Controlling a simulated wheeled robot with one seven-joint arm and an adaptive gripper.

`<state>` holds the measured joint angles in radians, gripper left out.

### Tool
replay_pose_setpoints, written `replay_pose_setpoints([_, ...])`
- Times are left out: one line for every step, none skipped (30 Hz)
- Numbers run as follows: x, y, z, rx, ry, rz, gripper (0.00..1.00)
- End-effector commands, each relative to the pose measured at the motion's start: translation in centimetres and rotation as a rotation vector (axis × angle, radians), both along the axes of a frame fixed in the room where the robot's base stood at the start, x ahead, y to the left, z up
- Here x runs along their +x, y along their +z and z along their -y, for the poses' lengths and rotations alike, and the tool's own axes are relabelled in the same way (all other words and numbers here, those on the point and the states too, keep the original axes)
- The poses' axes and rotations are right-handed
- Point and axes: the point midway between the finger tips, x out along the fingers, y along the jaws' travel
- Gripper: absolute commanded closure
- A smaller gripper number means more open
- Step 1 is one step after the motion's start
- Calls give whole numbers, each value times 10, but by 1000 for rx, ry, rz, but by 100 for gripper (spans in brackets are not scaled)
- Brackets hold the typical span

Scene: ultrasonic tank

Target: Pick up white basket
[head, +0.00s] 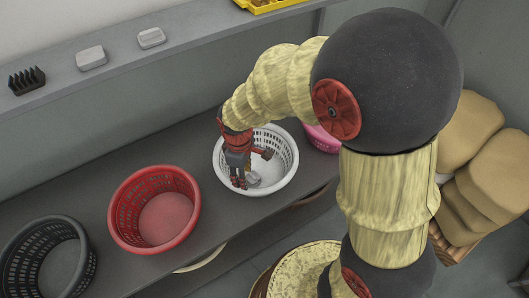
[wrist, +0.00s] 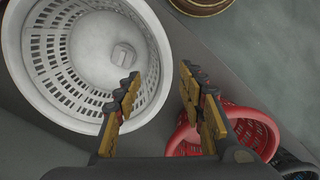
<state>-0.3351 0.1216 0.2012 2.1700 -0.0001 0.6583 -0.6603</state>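The white basket (head: 284,180) stands upright on the grey counter, a round basket with slotted walls. A small pale block (head: 253,180) lies inside it. In the wrist view the basket (wrist: 60,70) fills the upper left, with the block (wrist: 123,54) on its floor. My gripper (head: 252,168) appears over the basket in the head view. In the wrist view my gripper (wrist: 160,82) is open, with a wide gap between the fingers. The left finger overlaps the basket's near rim and the right finger is outside it. I cannot tell how far above the rim the fingertips are.
A red basket (head: 114,205) and a black basket (head: 12,262) stand to the left on the counter (head: 205,215). A pink basket (head: 322,140) is close on the right, partly behind my arm. A shelf (head: 120,62) with small items runs behind. Tan sacks (head: 472,130) are at right.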

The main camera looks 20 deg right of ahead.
Motion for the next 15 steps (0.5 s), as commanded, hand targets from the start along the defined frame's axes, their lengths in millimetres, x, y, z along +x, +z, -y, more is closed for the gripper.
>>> replay_pose_setpoints([0, 0, -1, 2, 18, 3, 60])
replay_pose_setpoints([1, 0, -1, 2, 28, 6, 60])
replay_pose_setpoints([2, 0, -1, 3, 41, 7, 60])
replay_pose_setpoints([2, 0, -1, 3, 49, 9, 60])
replay_pose_setpoints([2, 0, -1, 4, 55, 9, 60])
replay_pose_setpoints([2, -1, -1, 3, 63, 9, 60])
replay_pose_setpoints([2, -3, -1, 3, 67, 9, 60])
replay_pose_setpoints([2, -5, -1, 3, 70, 7, 60])
replay_pose_setpoints([1, -9, -1, 3, 72, 7, 60])
replay_pose_setpoints([1, -13, -1, 3, 72, 7, 60])
replay_pose_setpoints([1, -16, -1, 3, 72, 7, 60])
replay_pose_setpoints([1, -20, -1, 3, 72, 7, 60])
replay_pose_setpoints([1, -24, -1, 3, 72, 6, 60])
replay_pose_setpoints([1, -26, -1, 3, 71, 6, 60])
replay_pose_setpoints([1, -29, -1, 3, 71, 7, 60])
